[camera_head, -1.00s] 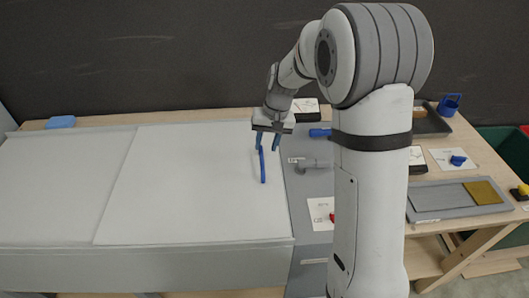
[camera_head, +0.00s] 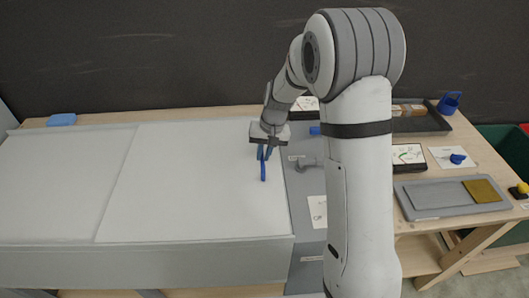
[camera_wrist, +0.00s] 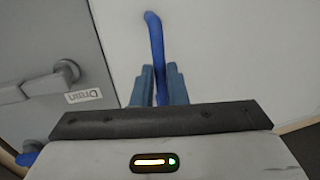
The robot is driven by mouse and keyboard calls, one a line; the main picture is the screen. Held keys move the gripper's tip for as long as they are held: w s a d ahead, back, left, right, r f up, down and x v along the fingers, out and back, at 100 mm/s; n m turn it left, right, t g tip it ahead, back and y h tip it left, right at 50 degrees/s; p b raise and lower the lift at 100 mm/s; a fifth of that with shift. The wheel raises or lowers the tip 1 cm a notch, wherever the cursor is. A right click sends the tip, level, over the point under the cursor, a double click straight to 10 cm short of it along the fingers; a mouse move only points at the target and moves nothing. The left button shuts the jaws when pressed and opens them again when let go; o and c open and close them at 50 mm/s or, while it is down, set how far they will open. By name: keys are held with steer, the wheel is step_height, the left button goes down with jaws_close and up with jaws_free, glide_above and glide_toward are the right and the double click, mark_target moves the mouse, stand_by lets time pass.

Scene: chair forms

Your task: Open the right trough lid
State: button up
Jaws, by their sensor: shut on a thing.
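The right trough lid (camera_head: 190,190) is a flat white panel lying level beside the matching left lid (camera_head: 60,185). It carries a blue bar handle (camera_head: 263,172) near its right edge, which also shows in the wrist view (camera_wrist: 154,35). My gripper (camera_head: 263,155) points down over the far end of the handle. In the wrist view, the two blue fingers of my gripper (camera_wrist: 160,85) are shut on the handle, one on each side. The part between the fingers is mostly hidden.
Right of the lid is a grey strip with a grey pipe fitting (camera_wrist: 50,82) and a "Drain" label (camera_wrist: 84,96). Farther right are a dark tray (camera_head: 425,121), a blue cup (camera_head: 449,103) and a grey board (camera_head: 440,194). A blue block (camera_head: 62,120) lies at the back left.

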jaws_close()
steer(key=shift+a, duration=0.1)
